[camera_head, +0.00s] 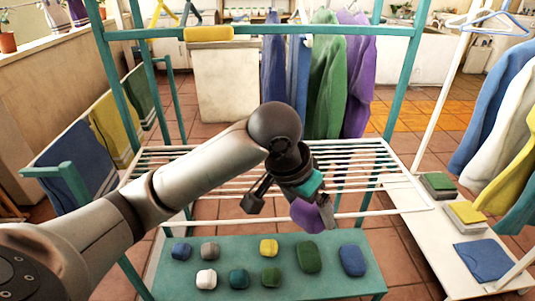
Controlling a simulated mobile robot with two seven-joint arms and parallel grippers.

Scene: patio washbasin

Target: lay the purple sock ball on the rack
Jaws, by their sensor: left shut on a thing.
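My left gripper (290,208) reaches in from the left and hangs over the front part of the white slatted rack (165,165). It is shut on the purple sock ball (308,217), which shows below the gripper, partly hidden by a finger. In the picture the ball overlaps the rack's front rail; I cannot tell whether it touches it. The slats I can see are bare, but my arm hides part of the rack. My right gripper is out of view.
A teal bench (330,281) in front holds several sock balls, among them a green one (309,257) and a yellow one (268,247). A teal frame (110,75) surrounds the rack. Folded cloths lie on a white shelf (425,225) at the right.

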